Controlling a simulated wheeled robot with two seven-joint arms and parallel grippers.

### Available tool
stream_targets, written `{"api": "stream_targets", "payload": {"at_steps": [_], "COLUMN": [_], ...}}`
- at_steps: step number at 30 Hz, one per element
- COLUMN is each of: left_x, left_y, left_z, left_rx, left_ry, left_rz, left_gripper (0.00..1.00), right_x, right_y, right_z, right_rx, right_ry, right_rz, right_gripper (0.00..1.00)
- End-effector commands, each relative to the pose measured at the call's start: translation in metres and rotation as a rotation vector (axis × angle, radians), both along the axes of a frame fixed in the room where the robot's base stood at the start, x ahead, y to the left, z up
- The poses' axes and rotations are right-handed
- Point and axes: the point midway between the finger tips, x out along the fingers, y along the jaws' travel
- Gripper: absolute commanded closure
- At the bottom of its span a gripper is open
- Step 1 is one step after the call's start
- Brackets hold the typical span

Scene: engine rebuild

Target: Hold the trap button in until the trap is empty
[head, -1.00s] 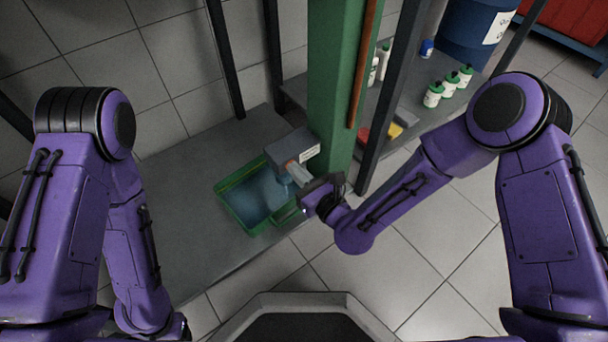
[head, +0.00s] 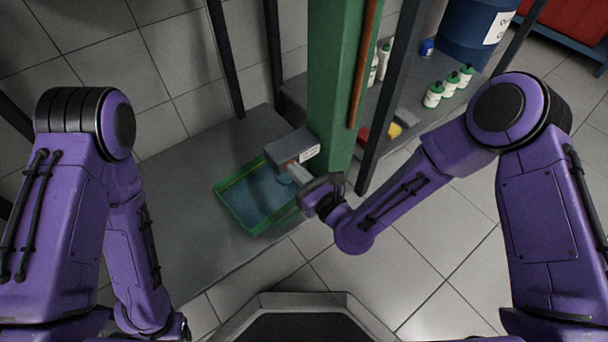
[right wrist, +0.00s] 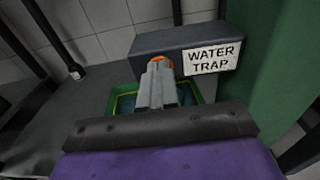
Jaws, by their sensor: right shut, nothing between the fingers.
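The water trap (head: 288,146) is a grey box with a white label on the green post, and it also shows in the right wrist view (right wrist: 165,42). Its orange button (right wrist: 160,60) faces my right gripper (head: 293,173). That gripper is shut and empty, its fingertips (right wrist: 158,66) overlapping the button's lower part; whether they press it in I cannot tell.
A green tray (head: 225,205) with a bluish inside stands below the trap on a grey bench (head: 180,235). The green post (head: 335,90) and dark uprights stand close to my right arm. Several white bottles (head: 432,95) with green caps stand on the shelf at right.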

Motion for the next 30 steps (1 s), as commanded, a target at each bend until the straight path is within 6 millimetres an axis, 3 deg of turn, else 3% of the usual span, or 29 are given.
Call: {"api": "stream_targets", "payload": {"at_steps": [1, 23, 30], "left_x": [0.000, 0.000, -0.004], "left_y": [0.000, 0.000, -0.004], "left_z": [0.000, 0.000, 0.007], "left_rx": [0.000, 0.000, -0.012], "left_ry": [0.000, 0.000, 0.024], "left_rz": [0.000, 0.000, 0.003], "left_gripper": [0.31, 0.31, 0.31], "right_x": [0.005, 0.005, -0.009], "right_y": [0.005, 0.004, -0.006], "right_z": [0.007, 0.007, 0.009], "right_rx": [0.007, 0.008, 0.009], "right_ry": [-0.022, -0.022, -0.016], "right_rz": [0.004, 0.003, 0.012], "right_gripper": [1.00, 1.00, 1.00]}}
